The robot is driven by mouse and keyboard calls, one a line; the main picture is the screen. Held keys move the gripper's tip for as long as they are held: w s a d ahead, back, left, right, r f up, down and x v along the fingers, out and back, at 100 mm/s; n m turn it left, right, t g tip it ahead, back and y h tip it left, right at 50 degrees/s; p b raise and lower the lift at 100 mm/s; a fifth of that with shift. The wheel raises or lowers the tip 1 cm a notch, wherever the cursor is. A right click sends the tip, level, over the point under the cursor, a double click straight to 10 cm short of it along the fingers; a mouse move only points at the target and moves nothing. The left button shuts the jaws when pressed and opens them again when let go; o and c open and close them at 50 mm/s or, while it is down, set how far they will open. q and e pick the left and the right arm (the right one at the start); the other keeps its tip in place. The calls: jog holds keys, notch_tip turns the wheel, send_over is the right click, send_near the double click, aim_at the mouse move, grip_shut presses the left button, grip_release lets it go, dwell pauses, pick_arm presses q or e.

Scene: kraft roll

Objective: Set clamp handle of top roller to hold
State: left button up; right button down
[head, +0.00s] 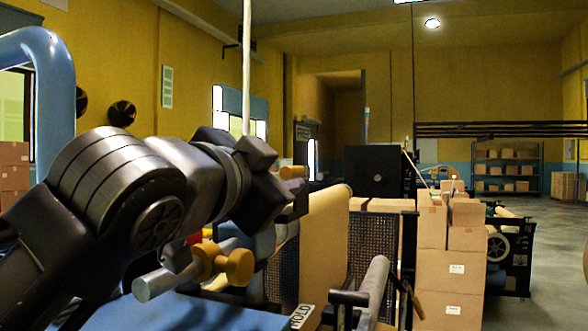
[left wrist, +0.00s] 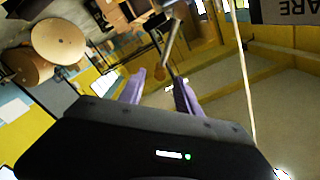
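My left gripper (head: 294,186) reaches in from the left in the head view, above the machine and near the kraft paper (head: 325,235). In the left wrist view its purple fingers (left wrist: 160,92) are apart with nothing gripped between them. A grey roller (head: 374,287) with dark end brackets stands at the lower middle. A dark lever with a brown grip (head: 417,307) is beside it, apart from my gripper. I cannot tell for certain whether this is the clamp handle. A white label reading HOLD (head: 302,316) is on the machine. My right gripper is not in view.
Orange knobs (head: 238,267) on a metal bar lie below my left wrist. Stacked cardboard boxes (head: 450,265) stand right of the machine. A blue tube frame (head: 50,75) rises at left. Open floor lies at far right.

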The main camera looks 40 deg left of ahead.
aim_at(294, 171)
pick_arm(q)
jog(key=p+x, duration=0.1)
jog(key=x, duration=0.4)
jog(key=shift+w+r+p, duration=0.1)
jog(key=shift+w+p, duration=0.05)
jog(key=shift+p, duration=0.25)
jog(key=shift+w+a, duration=0.2)
jog(key=shift+w, duration=0.25)
grip_shut()
dwell(0.7)
